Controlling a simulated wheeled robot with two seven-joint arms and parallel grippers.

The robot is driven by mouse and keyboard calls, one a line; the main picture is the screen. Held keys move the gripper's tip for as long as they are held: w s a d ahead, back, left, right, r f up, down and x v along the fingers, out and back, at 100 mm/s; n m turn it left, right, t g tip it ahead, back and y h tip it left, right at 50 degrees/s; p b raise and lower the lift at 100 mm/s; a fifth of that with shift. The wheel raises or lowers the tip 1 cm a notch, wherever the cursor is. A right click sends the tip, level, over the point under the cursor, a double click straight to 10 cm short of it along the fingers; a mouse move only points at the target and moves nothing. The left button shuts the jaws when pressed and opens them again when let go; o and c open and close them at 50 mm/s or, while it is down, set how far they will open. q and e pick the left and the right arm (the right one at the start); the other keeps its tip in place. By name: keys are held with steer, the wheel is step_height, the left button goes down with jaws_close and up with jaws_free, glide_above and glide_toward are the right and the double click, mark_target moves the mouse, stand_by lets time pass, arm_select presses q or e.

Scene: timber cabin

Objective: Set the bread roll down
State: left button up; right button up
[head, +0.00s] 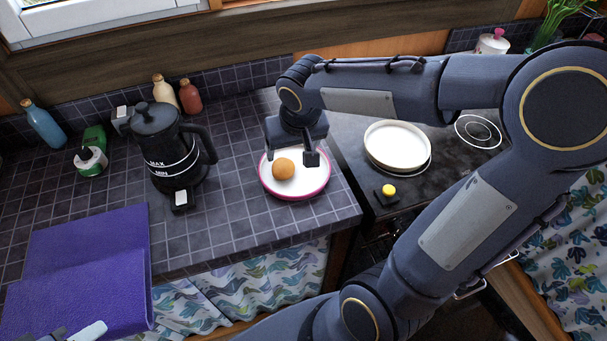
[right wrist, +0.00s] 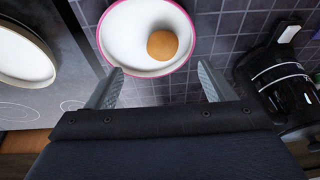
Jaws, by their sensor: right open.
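The round brown bread roll (head: 283,168) rests on a white plate with a pink rim (head: 313,190) on the tiled counter. In the right wrist view the roll (right wrist: 164,44) sits on the right part of the plate (right wrist: 122,45). My right gripper (head: 292,159) is open and empty at the plate, its fingers spread wide. In the right wrist view its fingertips (right wrist: 159,79) are apart, with the roll beyond them and no contact visible. My left gripper is not clearly in view; only a pale part shows at the bottom left of the head view.
A black kettle (head: 171,150) stands left of the plate. A white pan (head: 397,146) sits on the stove to the right, near a yellow knob (head: 389,190). Bottles (head: 43,124) line the back wall. A purple folded object (head: 88,255) lies at the front left.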

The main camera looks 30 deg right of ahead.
steer(key=s+a+t+y, duration=0.1)
steer(key=s+a+y, duration=0.1)
steer(key=s, duration=0.6)
steer(key=s+a+r+n+t+y, duration=0.1)
steer(key=s+a+y, duration=0.1)
steer(key=s, duration=0.7)
steer(key=shift+r, duration=0.3)
steer(key=shift+c, duration=0.5)
